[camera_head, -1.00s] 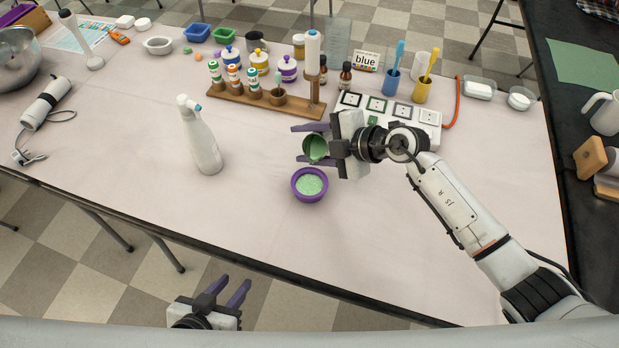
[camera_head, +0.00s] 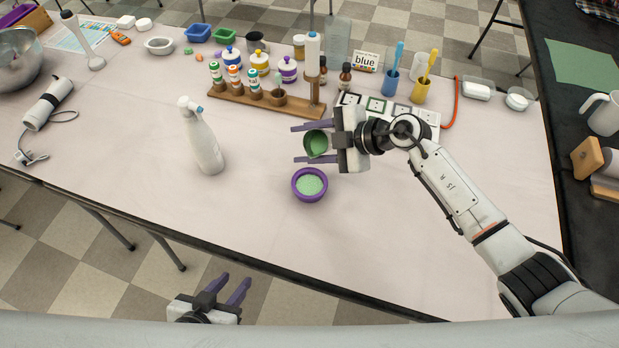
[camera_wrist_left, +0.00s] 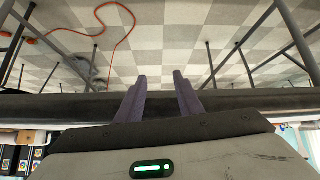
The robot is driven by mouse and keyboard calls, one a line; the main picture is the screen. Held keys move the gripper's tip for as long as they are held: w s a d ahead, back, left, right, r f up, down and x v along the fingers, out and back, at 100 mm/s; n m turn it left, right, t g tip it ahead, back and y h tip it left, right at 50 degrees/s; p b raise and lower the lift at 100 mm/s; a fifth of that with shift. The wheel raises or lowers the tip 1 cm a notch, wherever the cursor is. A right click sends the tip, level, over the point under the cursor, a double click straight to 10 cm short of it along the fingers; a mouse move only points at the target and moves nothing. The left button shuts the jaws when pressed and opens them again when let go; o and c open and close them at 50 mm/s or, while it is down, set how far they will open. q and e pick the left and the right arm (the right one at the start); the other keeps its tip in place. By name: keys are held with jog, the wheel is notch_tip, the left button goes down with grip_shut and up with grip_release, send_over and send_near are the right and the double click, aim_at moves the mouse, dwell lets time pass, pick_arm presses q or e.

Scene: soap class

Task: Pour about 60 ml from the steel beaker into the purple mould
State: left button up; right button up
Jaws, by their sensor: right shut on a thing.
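The steel beaker (camera_head: 310,152), with green content showing inside, is held between the purple fingers of my right gripper (camera_head: 312,143). It is above the table, just behind the purple mould. Its mouth faces the head camera; its exact tilt is hard to tell. The purple mould (camera_head: 297,192) is a round bowl standing on the table with light green content inside. No stream between beaker and mould is visible. My left gripper (camera_head: 231,290) is open and empty, off the table's front edge; its parted fingers also show in the left wrist view (camera_wrist_left: 160,98).
A white spray bottle (camera_head: 205,145) stands left of the mould. A wooden rack (camera_head: 235,98) with several small bottles is behind the beaker. A white panel with square tiles (camera_head: 432,118) lies behind my right arm. The table front around the mould is clear.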

aim_at(312, 142)
jog(key=shift+w+r+m+g, duration=0.15)
jog(key=shift+w+m+g, duration=0.05)
jog(key=shift+m+g, duration=0.3)
jog(key=shift+w+d+f+m+g+y+b, duration=0.1)
jog(key=shift+w+f+m+g+y+b, duration=0.1)
jog(key=shift+f+b, duration=0.35)
jog(key=shift+w+d+f+m+g+y+b, duration=0.1)
jog(key=shift+w+f+m+g+y+b, duration=0.1)
jog(key=shift+f+b, duration=0.25)
jog(key=shift+w+d+r, duration=0.1)
jog(key=shift+w+r, duration=0.1)
jog(key=shift+w, duration=0.05)
jog(key=shift+w+m+g+y+b, duration=0.2)
jog(key=shift+m+g+y+b, duration=0.1)
jog(key=shift+m+b, duration=0.15)
jog(key=b, duration=0.1)
jog(key=f+m+b, duration=0.1)
jog(key=b, duration=0.1)
jog(key=w+f+g+b, duration=0.1)
jog(key=b, duration=0.1)
jog(key=shift+d+f+m+y, duration=0.15)
jog(key=shift+d+m+y, duration=0.1)
jog(key=shift+y, duration=0.15)
jog(key=shift+w+f+b, duration=0.15)
jog(key=shift+b, duration=0.45)
jog(key=shift+d+f+g+b, duration=0.1)
jog(key=shift+g+b, duration=0.3)
jog(key=shift+w+f+m+y+b, duration=0.25)
jog(key=shift+m+b, duration=0.25)
jog(key=shift+b, duration=0.45)
